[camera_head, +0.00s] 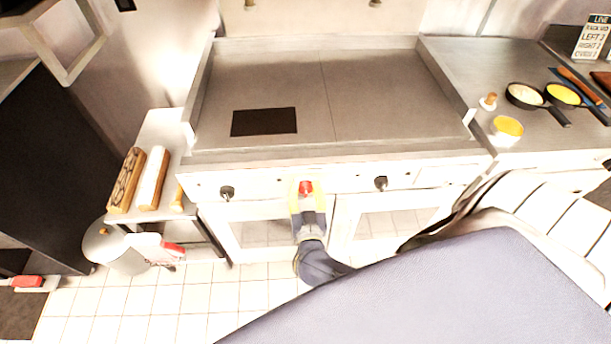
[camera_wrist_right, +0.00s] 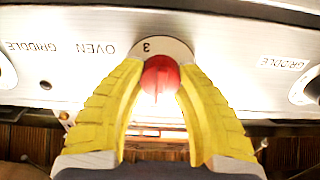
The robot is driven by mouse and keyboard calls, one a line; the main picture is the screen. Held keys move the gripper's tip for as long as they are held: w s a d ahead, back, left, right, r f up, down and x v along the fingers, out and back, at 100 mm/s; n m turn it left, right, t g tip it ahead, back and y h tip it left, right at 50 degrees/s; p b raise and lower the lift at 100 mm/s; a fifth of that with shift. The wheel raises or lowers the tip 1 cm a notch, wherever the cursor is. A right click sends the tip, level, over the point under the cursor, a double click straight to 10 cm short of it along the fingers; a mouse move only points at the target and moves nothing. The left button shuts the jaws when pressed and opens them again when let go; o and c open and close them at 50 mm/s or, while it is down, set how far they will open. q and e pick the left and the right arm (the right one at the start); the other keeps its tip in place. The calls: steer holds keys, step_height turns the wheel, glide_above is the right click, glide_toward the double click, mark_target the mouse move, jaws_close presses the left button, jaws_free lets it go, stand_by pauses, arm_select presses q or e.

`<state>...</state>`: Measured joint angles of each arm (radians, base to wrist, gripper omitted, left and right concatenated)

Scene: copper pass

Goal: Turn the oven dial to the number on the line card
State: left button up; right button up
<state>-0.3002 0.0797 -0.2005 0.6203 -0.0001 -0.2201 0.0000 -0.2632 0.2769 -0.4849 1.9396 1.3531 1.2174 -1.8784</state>
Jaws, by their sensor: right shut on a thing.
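The red oven dial (camera_head: 306,187) is on the front panel of the range, between two black knobs. My right gripper (camera_head: 307,200) has yellow fingers and is shut on the dial, one finger on each side. In the right wrist view the dial (camera_wrist_right: 161,78) sits between the fingertips, in front of a pale round plate (camera_wrist_right: 178,47) marked with a 3. The word OVEN appears upside down beside it. The line card (camera_head: 592,38) stands at the far right back; its lines are small, and I cannot read the oven number surely. My left gripper is not in view.
Black griddle knobs (camera_head: 227,192) (camera_head: 381,183) flank the dial. The flat griddle top (camera_head: 375,95) bears a dark rectangle (camera_head: 264,121). Two pans (camera_head: 524,95) and a yellow-filled bowl (camera_head: 508,127) stand on the right counter. Rolls (camera_head: 152,178) lie on the left side table.

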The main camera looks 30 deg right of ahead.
steer(key=m, duration=0.5)
steer(key=shift+d+r+m, duration=0.1)
steer(key=shift+d+m, duration=0.05)
steer(key=shift+m, duration=0.15)
steer(key=m, duration=0.4)
steer(key=shift+m, duration=0.3)
steer(key=m, duration=0.4)
steer(key=shift+d, duration=0.1)
steer(key=m, duration=0.5)
steer(key=shift+f, duration=0.2)
steer(key=shift+d+m, duration=0.1)
steer(key=shift+m, duration=0.2)
steer(key=o, duration=1.3)
steer(key=shift+f, duration=0.1)
steer(key=shift+s+a, duration=0.15)
steer(key=shift+a, duration=0.05)
